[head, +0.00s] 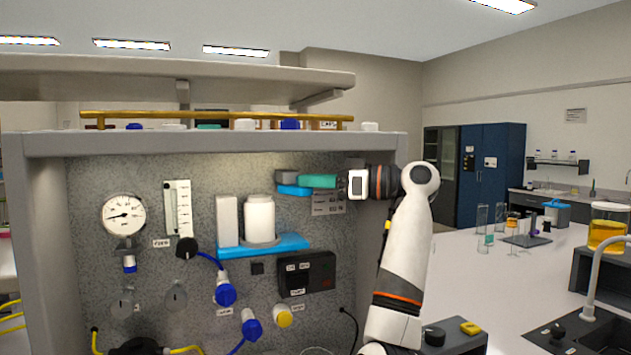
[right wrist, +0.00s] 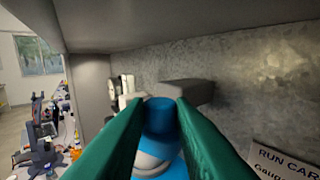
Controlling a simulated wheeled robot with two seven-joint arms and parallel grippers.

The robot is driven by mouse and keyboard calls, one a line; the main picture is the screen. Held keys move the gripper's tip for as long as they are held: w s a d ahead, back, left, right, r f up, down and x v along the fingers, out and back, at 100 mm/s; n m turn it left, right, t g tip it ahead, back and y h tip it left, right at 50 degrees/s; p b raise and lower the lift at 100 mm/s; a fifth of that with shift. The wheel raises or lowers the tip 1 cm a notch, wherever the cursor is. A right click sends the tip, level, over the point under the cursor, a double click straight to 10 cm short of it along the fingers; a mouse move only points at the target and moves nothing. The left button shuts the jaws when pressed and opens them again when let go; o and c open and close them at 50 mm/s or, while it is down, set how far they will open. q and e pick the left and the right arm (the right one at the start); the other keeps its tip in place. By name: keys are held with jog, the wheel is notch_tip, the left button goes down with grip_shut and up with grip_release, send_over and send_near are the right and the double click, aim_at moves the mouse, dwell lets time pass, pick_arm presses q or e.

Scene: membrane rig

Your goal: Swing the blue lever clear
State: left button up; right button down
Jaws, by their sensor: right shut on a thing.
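The blue lever (head: 292,190) sits under a grey block (head: 287,176) on the speckled panel, above and to the right of the white cylinder. My right gripper (head: 302,181) reaches in from the right, its green fingers at the lever. In the right wrist view the green fingers (right wrist: 160,125) are shut on the lever's rounded blue end (right wrist: 160,112), one on each side. The fingers hide part of the lever. A white cylinder (head: 259,218) stands on a blue bracket (head: 290,243) below. My left gripper is not in view.
A shelf (head: 190,143) overhangs the panel closely above my right gripper. A gauge (head: 124,215), a flow meter (head: 178,207) and a black control box (head: 307,273) are on the panel. A label plate (head: 327,203) is just below my gripper. Blue hose fittings hang lower down.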

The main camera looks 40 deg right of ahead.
jog(key=c, duration=1.3)
grip_release()
jog(key=shift+w, duration=0.15)
jog(key=shift+o, duration=0.2)
jog(key=shift+a, duration=0.1)
